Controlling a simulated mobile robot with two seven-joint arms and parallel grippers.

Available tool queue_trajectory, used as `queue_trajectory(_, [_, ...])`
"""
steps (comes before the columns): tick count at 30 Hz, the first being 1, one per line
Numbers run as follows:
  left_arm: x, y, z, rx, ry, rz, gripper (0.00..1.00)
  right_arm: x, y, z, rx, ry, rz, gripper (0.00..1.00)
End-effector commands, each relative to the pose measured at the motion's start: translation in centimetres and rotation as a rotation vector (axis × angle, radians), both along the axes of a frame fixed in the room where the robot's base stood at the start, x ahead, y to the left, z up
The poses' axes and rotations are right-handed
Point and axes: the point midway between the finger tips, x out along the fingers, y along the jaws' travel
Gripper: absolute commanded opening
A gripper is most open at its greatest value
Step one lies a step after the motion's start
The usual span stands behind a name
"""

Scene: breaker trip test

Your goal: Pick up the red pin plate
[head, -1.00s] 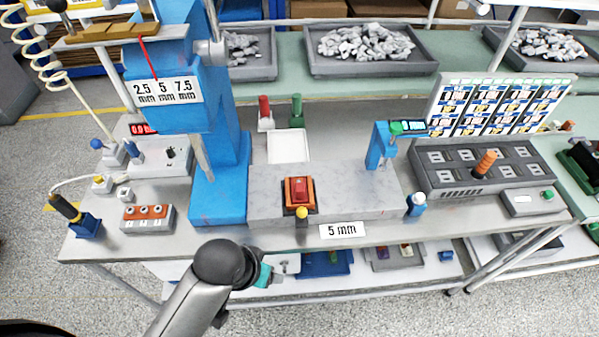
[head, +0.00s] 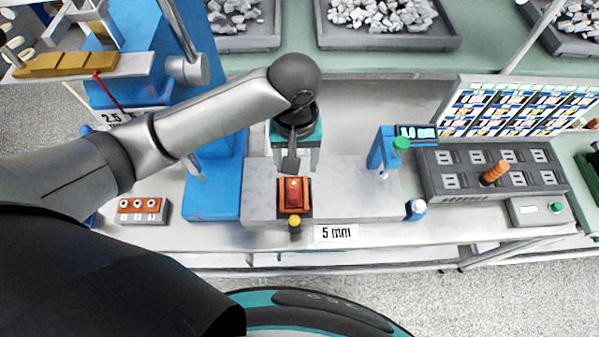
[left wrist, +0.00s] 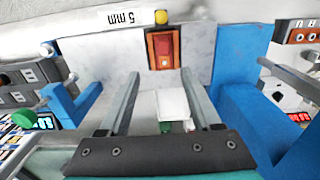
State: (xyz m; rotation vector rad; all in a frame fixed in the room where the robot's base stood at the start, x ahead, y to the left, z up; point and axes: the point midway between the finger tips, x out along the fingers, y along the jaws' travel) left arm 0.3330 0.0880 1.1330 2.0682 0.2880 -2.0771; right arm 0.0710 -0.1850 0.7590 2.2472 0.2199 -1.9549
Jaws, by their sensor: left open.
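No red pin shows clearly now; in the head view my left arm covers the spot where a red and a green pin stood. In the left wrist view a green pin (left wrist: 165,127) and a small pale base (left wrist: 189,126) beside it peek out at the gripper's edge. A white square plate (left wrist: 172,104) lies just in front of them. My left gripper (left wrist: 161,73) is open and empty, its fingers reaching over the bench either side of the plate. In the head view the left gripper (head: 291,165) points down just behind the red switch (head: 294,193).
A blue press column (head: 214,185) stands left of the gripper. A small blue gauge stand (head: 378,150) and a grey socket box (head: 460,180) are to the right. A yellow knob (head: 295,222) and a 5 mm label (head: 337,233) sit at the front edge.

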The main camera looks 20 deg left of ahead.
Motion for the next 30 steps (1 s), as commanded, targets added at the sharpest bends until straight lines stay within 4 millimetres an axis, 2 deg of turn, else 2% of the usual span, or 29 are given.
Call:
queue_trajectory(2, [-0.1,0.1,-0.7,0.006,0.006,0.006,0.65,-0.8,-0.2,0.0,-0.003,0.011,-0.001,0.64])
queue_trajectory(7, [-0.1,0.2,-4.0,0.006,0.008,0.007,0.65,-4.2,-0.5,-0.2,-0.009,0.066,-0.002,0.64])
queue_trajectory(10, [-0.1,0.2,-6.1,0.006,0.006,0.006,0.65,-5.2,-0.6,-0.3,-0.010,0.081,-0.001,0.64])
queue_trajectory(15, [-0.1,0.2,-8.8,0.004,0.004,0.005,0.65,-4.6,-0.5,-0.2,-0.009,0.072,-0.001,0.64])
queue_trajectory(21, [0.0,0.1,-10.0,0.001,0.000,0.003,0.65,-2.7,-0.4,-0.2,-0.006,0.041,0.001,0.64])
queue_trajectory(28, [0.1,0.5,-11.7,0.005,0.002,0.003,0.65,-2.7,-0.4,-0.4,-0.006,0.040,0.002,0.64])
queue_trajectory(30, [0.2,0.5,-12.2,0.002,0.000,0.002,0.65,-2.8,-0.3,-1.3,-0.005,0.041,0.002,0.64])
